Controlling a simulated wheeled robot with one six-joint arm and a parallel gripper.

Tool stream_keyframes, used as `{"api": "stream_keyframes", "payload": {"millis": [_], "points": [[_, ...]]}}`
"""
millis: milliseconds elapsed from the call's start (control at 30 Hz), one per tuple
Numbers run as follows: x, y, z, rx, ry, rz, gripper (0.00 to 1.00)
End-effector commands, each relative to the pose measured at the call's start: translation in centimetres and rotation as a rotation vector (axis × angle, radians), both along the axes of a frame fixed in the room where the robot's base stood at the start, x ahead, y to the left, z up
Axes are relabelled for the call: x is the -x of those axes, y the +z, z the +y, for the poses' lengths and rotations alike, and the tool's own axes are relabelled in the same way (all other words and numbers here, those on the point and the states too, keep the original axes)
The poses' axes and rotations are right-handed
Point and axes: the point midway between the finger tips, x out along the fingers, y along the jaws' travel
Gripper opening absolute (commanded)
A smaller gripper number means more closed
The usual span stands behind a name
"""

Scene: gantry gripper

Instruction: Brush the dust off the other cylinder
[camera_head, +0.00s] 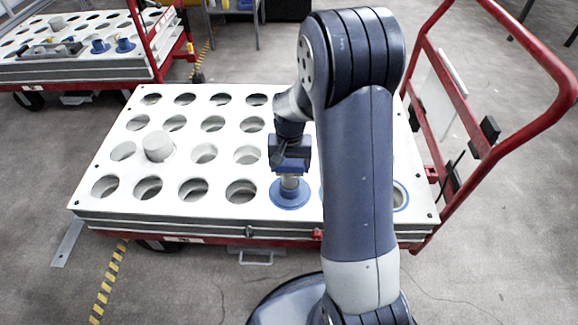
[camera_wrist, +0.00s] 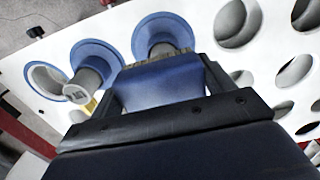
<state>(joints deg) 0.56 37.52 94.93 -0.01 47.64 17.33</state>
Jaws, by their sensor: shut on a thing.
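My gripper (camera_head: 289,165) is shut on a blue brush, low over the white board. The blue brush (camera_wrist: 160,85) shows in the wrist view between my fingers, with a brownish bristle edge at its far end. A grey cylinder with a blue flange (camera_head: 290,196) stands in the board right below the brush; in the wrist view its flange (camera_wrist: 150,27) is partly hidden by the brush, and I cannot tell whether the bristles touch it. A second grey cylinder (camera_wrist: 84,88) with a blue flange stands beside it in the wrist view; my arm hides it in the head view. Dust cannot be made out.
The white board (camera_head: 222,215) has rows of open holes and lies on a red cart. A pale cylinder (camera_head: 158,146) stands on its left part. A red handle (camera_head: 535,130) rises at the right. A second cart (camera_head: 80,70) is at the back left.

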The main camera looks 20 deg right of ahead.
Motion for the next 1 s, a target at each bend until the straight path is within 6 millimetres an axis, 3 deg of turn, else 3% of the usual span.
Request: {"api": "stream_keyframes", "payload": {"millis": [500, 1000], "points": [[0.1, 4.8, -0.3, 0.0, 0.001, -0.001, 0.44], [0.1, 4.9, -0.4, 0.0, 0.002, -0.001, 0.44]]}}
